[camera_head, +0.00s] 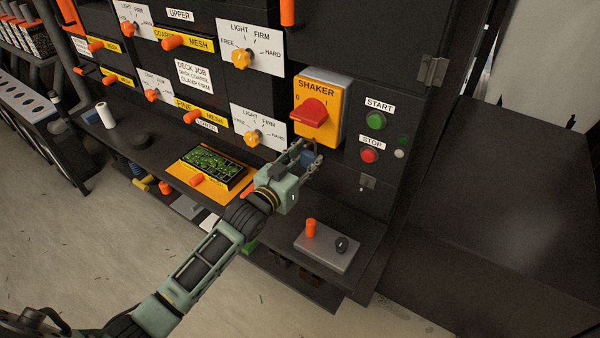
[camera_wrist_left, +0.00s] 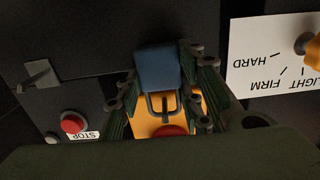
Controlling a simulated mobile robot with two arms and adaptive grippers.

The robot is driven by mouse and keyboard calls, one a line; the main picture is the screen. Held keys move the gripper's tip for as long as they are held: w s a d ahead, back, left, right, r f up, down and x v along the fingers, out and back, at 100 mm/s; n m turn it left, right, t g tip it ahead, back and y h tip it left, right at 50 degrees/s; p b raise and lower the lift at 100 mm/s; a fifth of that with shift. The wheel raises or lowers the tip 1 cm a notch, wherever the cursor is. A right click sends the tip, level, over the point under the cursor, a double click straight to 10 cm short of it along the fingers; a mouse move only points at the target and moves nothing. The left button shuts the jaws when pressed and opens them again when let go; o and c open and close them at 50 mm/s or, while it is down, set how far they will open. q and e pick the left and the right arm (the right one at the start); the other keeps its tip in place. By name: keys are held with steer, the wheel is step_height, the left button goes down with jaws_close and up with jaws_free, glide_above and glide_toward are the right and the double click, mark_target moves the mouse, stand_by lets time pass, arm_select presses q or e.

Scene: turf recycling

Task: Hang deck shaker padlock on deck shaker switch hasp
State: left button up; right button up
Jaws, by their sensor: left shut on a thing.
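The deck shaker padlock has a blue body and a dark shackle. In the left wrist view the padlock (camera_wrist_left: 158,68) sits between the fingers of my left gripper (camera_wrist_left: 162,92), which is shut on it. Its shackle points toward the orange switch box. In the head view the gripper (camera_head: 305,153) is just below the SHAKER switch (camera_head: 334,87), an orange box with a red knob turned toward 0; only a little of the blue padlock (camera_head: 306,159) shows. A small dark piece shows at the shackle; I cannot tell whether the shackle is around the hasp. My right gripper is not in view.
Green START (camera_head: 375,120) and red STOP (camera_head: 369,156) buttons are right of the switch. A small metal latch (camera_head: 367,182) is below them. A grey plate (camera_head: 327,250) with an orange peg and a black knob lies on the shelf below. An orange tray (camera_head: 184,173) is left of my arm.

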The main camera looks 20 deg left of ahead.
arm_select(q)
steer(key=o, duration=1.3)
steer(key=shift+f, duration=0.1)
steer(key=shift+s, duration=0.1)
steer(key=f+v, duration=0.1)
steer(key=v, duration=1.1)
steer(key=s+a+f+n+g+y, duration=0.1)
steer(key=s+a+f+g+y, duration=0.1)
steer(key=f, duration=0.9)
steer(key=s+a+f+g+y, duration=0.1)
steer(key=a+f+g, duration=0.1)
steer(key=f, duration=0.9)
steer(key=s+a+f+g+y, duration=0.1)
steer(key=s+f+g, duration=0.1)
steer(key=s+f, duration=0.45)
steer(key=s+a+f+g, duration=0.15)
steer(key=s+f, duration=0.25)
steer(key=f, duration=0.5)
steer(key=s+d+f+g, duration=0.1)
steer(key=s+f+g, duration=0.1)
steer(key=s+f, duration=0.4)
steer(key=s+d+f+g, duration=0.1)
steer(key=s+f+g, duration=0.2)
steer(key=s, duration=1.3)
steer(key=s+d+f+g, duration=0.2)
steer(key=s+f+g, duration=0.1)
steer(key=s+f, duration=0.6)
steer(key=shift+s+y, duration=0.4)
steer(key=shift+s, duration=0.6)
steer(key=shift+d, duration=0.1)
